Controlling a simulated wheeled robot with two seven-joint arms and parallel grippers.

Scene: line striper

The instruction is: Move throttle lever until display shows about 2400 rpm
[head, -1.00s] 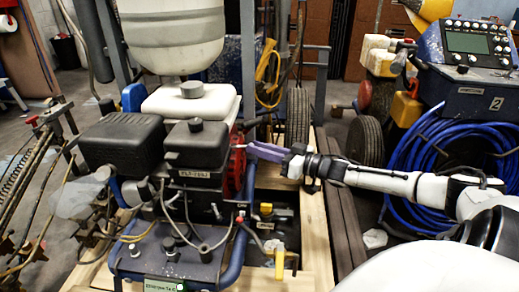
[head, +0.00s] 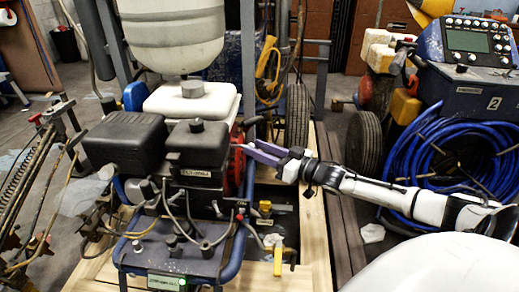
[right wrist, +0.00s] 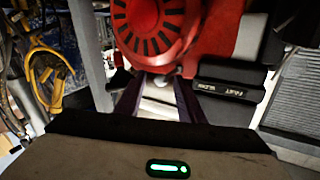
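The engine of the line striper stands left of centre in the head view, with a red round housing (head: 237,165) on its right side. The housing fills the top of the right wrist view (right wrist: 160,30). A black plate with FAST lettering (right wrist: 230,85) sits beside it, with a small grey knob (right wrist: 177,71) nearby, possibly the throttle lever's end. The display (head: 166,283) is a small green-lit panel at the bottom of the head view; its digits are too small to read. My right gripper (head: 247,146) points at the housing, purple fingers apart (right wrist: 156,92). My left gripper is out of view.
A white tank (head: 172,35) stands above the engine. A black wheel (head: 365,142), a coil of blue hose (head: 450,160) and a blue control unit (head: 470,80) are at the right. A yellow-handled valve (head: 278,260) stands below my right arm.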

